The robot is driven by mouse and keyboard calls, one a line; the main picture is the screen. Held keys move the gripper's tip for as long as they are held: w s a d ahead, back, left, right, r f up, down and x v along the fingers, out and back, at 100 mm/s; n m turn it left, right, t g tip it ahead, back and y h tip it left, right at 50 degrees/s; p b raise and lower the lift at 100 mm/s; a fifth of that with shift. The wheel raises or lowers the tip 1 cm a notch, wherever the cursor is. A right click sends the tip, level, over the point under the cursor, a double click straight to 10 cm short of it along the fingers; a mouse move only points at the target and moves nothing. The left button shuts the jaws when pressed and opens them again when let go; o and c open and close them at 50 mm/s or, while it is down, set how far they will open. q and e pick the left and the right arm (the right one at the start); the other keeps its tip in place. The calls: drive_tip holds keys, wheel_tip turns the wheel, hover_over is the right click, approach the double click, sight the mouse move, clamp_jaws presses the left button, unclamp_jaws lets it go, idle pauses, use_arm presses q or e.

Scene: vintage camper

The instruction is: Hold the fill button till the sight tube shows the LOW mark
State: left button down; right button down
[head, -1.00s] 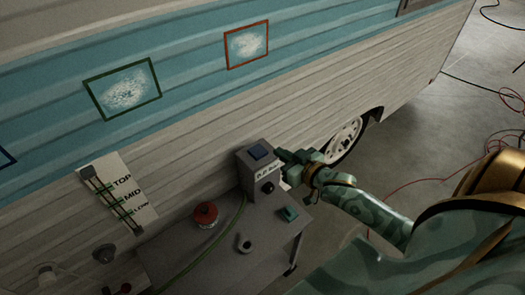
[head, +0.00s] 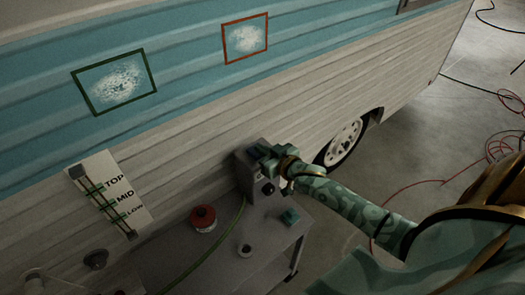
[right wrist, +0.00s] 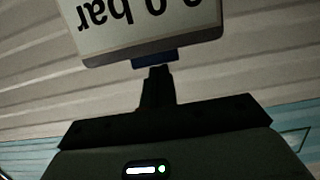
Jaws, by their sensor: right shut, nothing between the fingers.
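The sight tube (head: 97,197) runs slanted along a white card (head: 128,186) marked TOP, MID and LOW on the camper wall. Its liquid level is too small and dark to read. A grey control box (head: 245,180) stands on the cart. My right gripper (head: 259,152) is shut and empty over the top of the box, hiding the blue button there. In the right wrist view the blue button (right wrist: 154,61) shows at the shut fingertips (right wrist: 158,71); whether they touch or press it I cannot tell. My left gripper is not in view.
The grey cart (head: 222,268) carries a red-topped can (head: 203,218), a green block (head: 290,216) and a grey ring (head: 245,250). A green hose (head: 216,252) crosses it. The camper wall (head: 210,130) stands close behind. Red cables lie on the floor at right.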

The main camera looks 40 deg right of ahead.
drive_tip(key=shift+f, duration=0.9)
drive_tip(key=shift+s+f, duration=0.2)
drive_tip(key=shift+f, duration=0.1)
drive_tip(key=shift+a+f, duration=0.1)
drive_tip(key=shift+f, duration=0.15)
idle(0.8)
idle(3.3)
wheel_tip(320, 180, up, 5)
drive_tip(key=p, duration=0.4)
drive_tip(key=shift+w+f, duration=0.1)
drive_tip(key=shift+w, duration=0.05)
drive_tip(key=a+p+v, duration=0.1)
drive_tip(key=p+v, duration=0.1)
drive_tip(key=v, duration=0.8)
drive_tip(key=shift+d, duration=0.5)
drive_tip(key=shift+r, duration=0.2)
